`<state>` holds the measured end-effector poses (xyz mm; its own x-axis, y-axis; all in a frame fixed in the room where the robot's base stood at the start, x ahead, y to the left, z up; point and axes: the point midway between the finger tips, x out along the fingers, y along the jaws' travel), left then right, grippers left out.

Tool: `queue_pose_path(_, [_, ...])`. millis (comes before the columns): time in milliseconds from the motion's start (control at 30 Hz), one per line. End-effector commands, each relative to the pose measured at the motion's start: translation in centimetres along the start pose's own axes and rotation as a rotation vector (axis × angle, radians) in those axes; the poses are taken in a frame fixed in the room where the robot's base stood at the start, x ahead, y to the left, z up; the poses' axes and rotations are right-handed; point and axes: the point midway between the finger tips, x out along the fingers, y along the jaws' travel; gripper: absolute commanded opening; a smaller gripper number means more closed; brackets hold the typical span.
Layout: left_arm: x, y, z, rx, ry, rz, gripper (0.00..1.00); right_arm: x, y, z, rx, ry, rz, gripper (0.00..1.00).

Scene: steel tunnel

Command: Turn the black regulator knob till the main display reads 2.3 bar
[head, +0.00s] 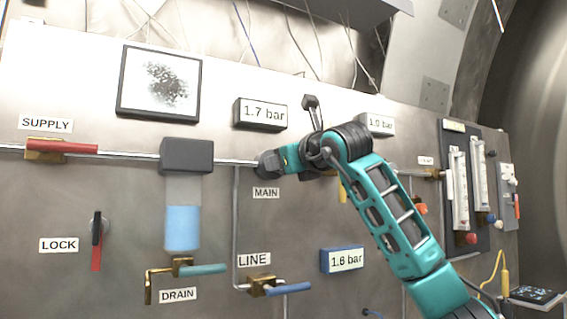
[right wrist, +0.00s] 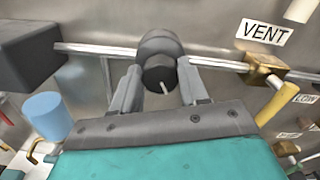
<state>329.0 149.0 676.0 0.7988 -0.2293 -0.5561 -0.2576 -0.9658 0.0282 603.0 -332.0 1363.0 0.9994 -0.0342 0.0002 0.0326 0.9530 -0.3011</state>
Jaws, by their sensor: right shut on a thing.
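The black regulator knob (right wrist: 158,72) is between the two fingers of my right gripper (right wrist: 161,84) in the right wrist view. The gripper is shut on it, and a pale pointer line shows on its face, tilted slightly. In the head view the knob (head: 267,164) sits on the pipe above the MAIN label, partly covered by my right gripper (head: 279,161). The main display (head: 260,114), above the knob, reads 1.7 bar. My left gripper is in neither view.
A blue-framed display (head: 342,260) reads about 1.8 bar; another display (head: 378,124) reads 1.0 bar. The filter bowl (head: 184,225) hangs left of the knob. The yellow VENT handle (right wrist: 274,104) is close to the right of my gripper. The LINE valve (head: 264,285) is below.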

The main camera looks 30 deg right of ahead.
Motion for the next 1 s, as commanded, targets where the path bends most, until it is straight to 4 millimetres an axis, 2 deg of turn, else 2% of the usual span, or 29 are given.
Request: queue_pose_path(1000, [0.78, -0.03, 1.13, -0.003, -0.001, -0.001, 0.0, 0.02, -0.24, -0.23, 0.963, 0.001, 0.0, 0.13])
